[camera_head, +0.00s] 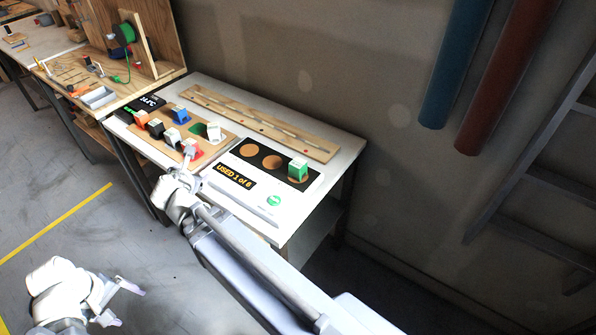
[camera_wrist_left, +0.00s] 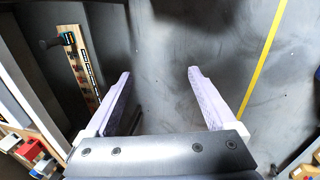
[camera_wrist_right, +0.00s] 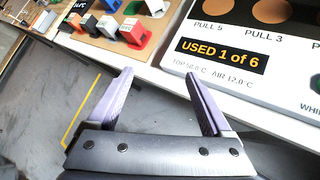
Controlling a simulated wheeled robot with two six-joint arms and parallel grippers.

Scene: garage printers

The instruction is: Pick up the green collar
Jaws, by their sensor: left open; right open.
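A green block with a pale top (camera_head: 298,168), which looks like the green collar, stands on the right end of the black panel with round brown spots. It is outside the right wrist view. My right gripper (camera_head: 188,158) is open and empty at the table's front edge, left of the green block and apart from it. In the right wrist view its fingers (camera_wrist_right: 160,75) have nothing between them. My left gripper (camera_head: 118,302) is open and empty, low over the floor. Its fingers also show in the left wrist view (camera_wrist_left: 160,72).
A white unit reading "USED 1 of 6" (camera_head: 233,176) carries the panel. A wooden board (camera_head: 218,150) beside it holds orange, black, blue, white and red blocks; a darker green patch (camera_head: 199,129) shows there. A long wooden strip (camera_head: 262,122) lies behind. A workbench (camera_head: 130,88) stands left.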

